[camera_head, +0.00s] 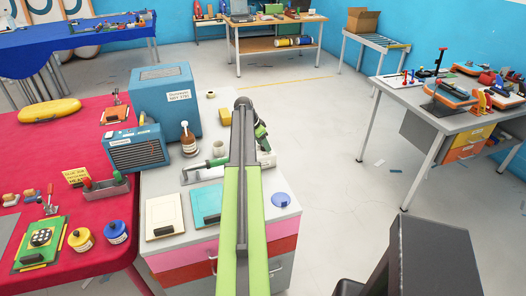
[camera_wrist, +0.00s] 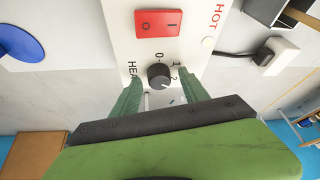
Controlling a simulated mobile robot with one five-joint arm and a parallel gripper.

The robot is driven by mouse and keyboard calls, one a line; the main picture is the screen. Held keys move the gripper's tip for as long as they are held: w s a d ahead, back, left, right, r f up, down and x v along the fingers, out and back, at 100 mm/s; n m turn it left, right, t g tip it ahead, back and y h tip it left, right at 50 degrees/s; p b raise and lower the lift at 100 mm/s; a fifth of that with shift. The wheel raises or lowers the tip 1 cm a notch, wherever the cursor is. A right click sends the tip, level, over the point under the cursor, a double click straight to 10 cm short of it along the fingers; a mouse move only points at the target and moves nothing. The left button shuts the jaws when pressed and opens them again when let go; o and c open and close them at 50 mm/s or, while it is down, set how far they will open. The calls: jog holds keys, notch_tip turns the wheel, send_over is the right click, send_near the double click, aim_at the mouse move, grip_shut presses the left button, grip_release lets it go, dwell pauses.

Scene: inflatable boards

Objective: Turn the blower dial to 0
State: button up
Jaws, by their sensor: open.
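The blower's dial (camera_wrist: 159,76) is a small dark round knob on a white panel (camera_wrist: 143,50) in the wrist view. The marks 0, 1 and 2 stand around it, with a partly hidden HEAT label beside it. A small pale mark shows on the dial's lower right side, but its exact setting is hard to read. My gripper (camera_wrist: 161,90) is open, with one green finger on each side of the dial; contact is not clear. In the head view my gripper (camera_head: 262,136) is partly hidden behind my arm, over the grey bench.
A red rocker switch (camera_wrist: 159,23) sits just beyond the dial. On the bench, a brown bottle (camera_head: 188,142) and a large blue box (camera_head: 168,98) stand left of my arm. A blue disc (camera_head: 281,200) lies to its right. Open floor (camera_head: 330,200) extends right of the bench.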

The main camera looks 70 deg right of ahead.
grip_shut()
dwell(0.3)
